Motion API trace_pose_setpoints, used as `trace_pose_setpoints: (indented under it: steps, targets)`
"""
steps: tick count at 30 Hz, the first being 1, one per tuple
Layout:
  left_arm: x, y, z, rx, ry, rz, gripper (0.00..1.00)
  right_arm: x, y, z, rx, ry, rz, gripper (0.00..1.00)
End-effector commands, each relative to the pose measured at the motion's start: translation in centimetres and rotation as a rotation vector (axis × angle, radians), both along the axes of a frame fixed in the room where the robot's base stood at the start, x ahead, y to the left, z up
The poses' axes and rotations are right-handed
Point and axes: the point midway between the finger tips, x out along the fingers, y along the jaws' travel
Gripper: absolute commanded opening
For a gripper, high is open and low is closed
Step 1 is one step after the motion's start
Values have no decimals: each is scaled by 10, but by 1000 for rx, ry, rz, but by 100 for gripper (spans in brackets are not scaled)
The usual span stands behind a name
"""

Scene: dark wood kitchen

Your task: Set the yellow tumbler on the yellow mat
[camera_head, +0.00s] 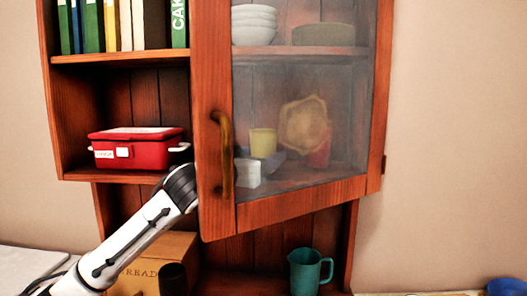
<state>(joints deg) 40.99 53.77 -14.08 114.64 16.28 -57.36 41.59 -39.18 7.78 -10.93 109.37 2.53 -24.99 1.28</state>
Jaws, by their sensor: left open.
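A yellow tumbler (263,142) stands upright on the middle shelf behind the glass of the cabinet door (214,70). The door stands ajar, its handle (226,155) on the left side. My left gripper (194,178) is at the door's left edge, beside the handle; it is open, and its fingertips are mostly hidden by the door frame. It is apart from the tumbler. I cannot make out a yellow mat for certain; a yellow hexagonal piece (303,125) leans upright behind the tumbler. My right gripper is not in view.
A white box (247,173), a blue-grey item and a red cup (319,152) share the tumbler's shelf. A red lidded box (135,150) stands left. Below are a bread box (150,268), a dark cylinder (173,279) and a teal jug (308,272). Bowls (254,25) sit above.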

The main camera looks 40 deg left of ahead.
Motion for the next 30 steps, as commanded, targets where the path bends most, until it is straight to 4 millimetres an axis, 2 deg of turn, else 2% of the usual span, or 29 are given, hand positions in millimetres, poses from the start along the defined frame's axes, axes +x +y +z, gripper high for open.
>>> trace_pose_setpoints:
  steps: [8,16,25,30]
  targets:
    - [4,0,0,1,-1,-1,68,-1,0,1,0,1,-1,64]
    - [4,0,0,1,-1,-1,24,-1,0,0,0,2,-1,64]
    - [3,0,2,0,-2,-1,23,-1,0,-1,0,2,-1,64]
    - [-1,1,14,0,-5,-2,23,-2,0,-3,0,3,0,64]
